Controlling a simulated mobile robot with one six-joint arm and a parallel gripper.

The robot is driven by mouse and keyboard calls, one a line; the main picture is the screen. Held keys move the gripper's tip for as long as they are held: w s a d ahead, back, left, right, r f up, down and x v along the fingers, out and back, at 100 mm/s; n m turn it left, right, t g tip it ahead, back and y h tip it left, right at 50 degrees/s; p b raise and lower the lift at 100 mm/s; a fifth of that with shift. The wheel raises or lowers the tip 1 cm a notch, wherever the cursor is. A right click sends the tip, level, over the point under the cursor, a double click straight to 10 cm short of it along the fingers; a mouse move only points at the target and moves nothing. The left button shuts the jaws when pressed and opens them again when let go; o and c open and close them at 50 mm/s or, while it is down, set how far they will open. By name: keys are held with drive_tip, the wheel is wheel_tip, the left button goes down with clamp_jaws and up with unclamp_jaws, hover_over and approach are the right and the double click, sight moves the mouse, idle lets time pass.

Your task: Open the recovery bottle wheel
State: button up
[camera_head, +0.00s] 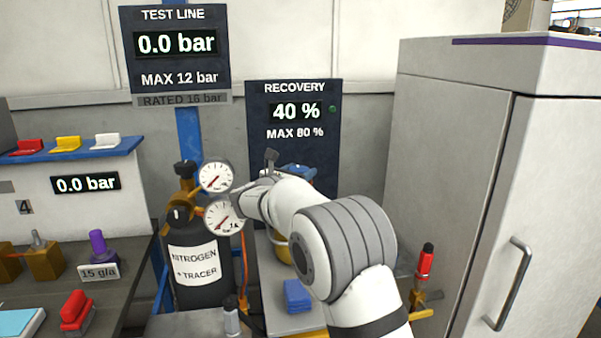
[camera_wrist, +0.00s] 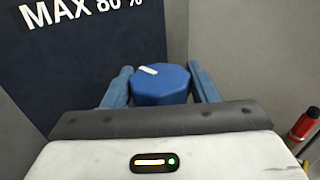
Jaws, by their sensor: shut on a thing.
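The recovery bottle wheel (camera_wrist: 160,88) is a blue faceted knob with a white mark on its top, in the middle of the wrist view. My gripper (camera_wrist: 160,70) has one finger on each side of the wheel and is shut on it. In the head view my arm and wrist cover most of the recovery bottle (camera_head: 280,246); only a yellow part of it shows beside the arm. The recovery display (camera_head: 295,110) behind reads 40 % and MAX 80 %, with a small green light at its right.
A black nitrogen bottle (camera_head: 198,274) with two gauges stands just left of my arm. A grey cabinet (camera_head: 450,150) stands close on the right. A blue block (camera_head: 297,296) lies below the arm.

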drive_tip(key=c, duration=0.3)
